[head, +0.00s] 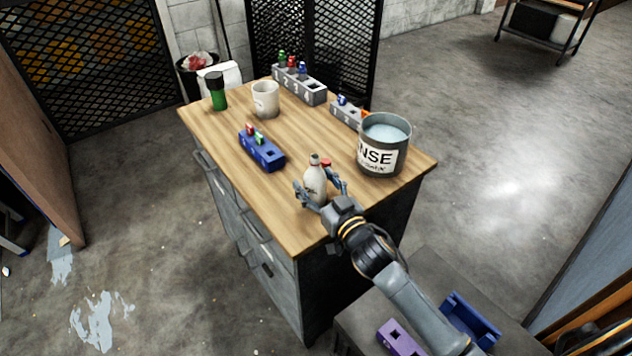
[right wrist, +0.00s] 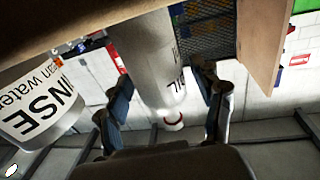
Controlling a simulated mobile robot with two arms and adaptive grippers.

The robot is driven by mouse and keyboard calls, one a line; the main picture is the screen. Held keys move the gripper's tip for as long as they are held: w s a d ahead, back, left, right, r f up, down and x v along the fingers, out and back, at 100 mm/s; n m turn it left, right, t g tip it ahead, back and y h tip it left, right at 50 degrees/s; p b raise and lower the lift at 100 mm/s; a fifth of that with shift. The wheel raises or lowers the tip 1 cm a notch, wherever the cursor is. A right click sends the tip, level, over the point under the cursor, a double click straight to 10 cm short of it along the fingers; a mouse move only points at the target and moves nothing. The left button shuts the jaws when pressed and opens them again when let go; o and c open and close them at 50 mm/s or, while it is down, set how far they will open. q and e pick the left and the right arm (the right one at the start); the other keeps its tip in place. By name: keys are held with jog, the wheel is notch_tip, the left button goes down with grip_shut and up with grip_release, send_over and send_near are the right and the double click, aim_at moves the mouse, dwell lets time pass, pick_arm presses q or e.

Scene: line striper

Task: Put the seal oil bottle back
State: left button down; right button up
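A white bottle (head: 316,184) with a grey top stands upright near the front corner of the wooden table. It appears upside down in the right wrist view (right wrist: 158,62), where its label ends in "IL"; the full label is not readable. My right gripper (head: 320,194) is low at the bottle, with one finger on each side of it. In the right wrist view the fingers (right wrist: 165,95) are spread, with a visible gap on the right side of the bottle. My left gripper is not in view.
A grey rinse bucket (head: 384,148) stands close right of the bottle. A small red thing (head: 327,163) shows just behind it. The table's left front is clear.

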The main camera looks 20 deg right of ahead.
jog(key=shift+r, duration=0.1)
jog(key=shift+s, duration=0.1)
jog(key=b+v, duration=0.1)
jog(key=v, duration=1.1)
